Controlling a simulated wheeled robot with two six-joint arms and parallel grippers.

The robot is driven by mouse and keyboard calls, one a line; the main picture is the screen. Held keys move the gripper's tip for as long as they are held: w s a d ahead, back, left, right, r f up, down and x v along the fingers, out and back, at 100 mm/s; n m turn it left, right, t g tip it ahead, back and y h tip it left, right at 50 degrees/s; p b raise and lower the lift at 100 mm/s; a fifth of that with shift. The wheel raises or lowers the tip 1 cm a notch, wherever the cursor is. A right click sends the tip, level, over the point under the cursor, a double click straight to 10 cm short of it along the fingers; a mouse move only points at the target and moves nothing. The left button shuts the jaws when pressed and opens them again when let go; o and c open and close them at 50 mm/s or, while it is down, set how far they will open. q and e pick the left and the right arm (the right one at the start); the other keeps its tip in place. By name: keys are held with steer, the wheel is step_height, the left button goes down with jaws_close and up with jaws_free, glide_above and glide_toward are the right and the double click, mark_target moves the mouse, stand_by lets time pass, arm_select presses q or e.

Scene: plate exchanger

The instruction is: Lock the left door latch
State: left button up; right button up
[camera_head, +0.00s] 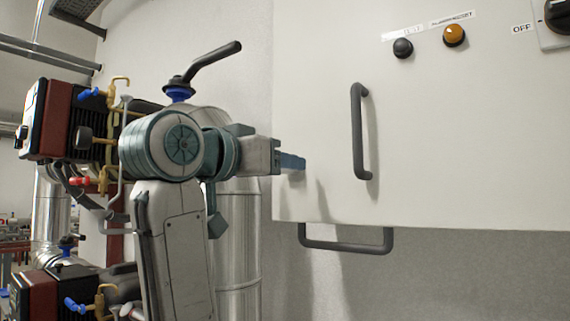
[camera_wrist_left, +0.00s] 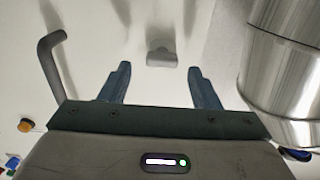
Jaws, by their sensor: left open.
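The left door latch is a small grey knob (camera_wrist_left: 160,57) on the pale door in the left wrist view. It lies just beyond the fingertips, roughly midway between them. My left gripper (camera_wrist_left: 157,70) is open, with nothing between its blue-grey fingers. In the head view my left gripper (camera_head: 292,163) points right at the lower left part of the cabinet door (camera_head: 320,90). The latch is hidden or cannot be made out there. I cannot tell whether the fingers touch the door. My right gripper is in neither view.
A dark vertical door handle (camera_head: 357,130) stands right of my left gripper. A horizontal handle (camera_head: 345,246) sits below the cabinet's lower edge. A black button (camera_head: 403,48) and an amber button (camera_head: 454,36) are higher up. A silver duct (camera_wrist_left: 285,70) and valves stand near my arm.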

arm_select(q)
steer(key=shift+x, duration=1.35)
steer(key=shift+a, duration=0.1)
steer(key=c, duration=1)
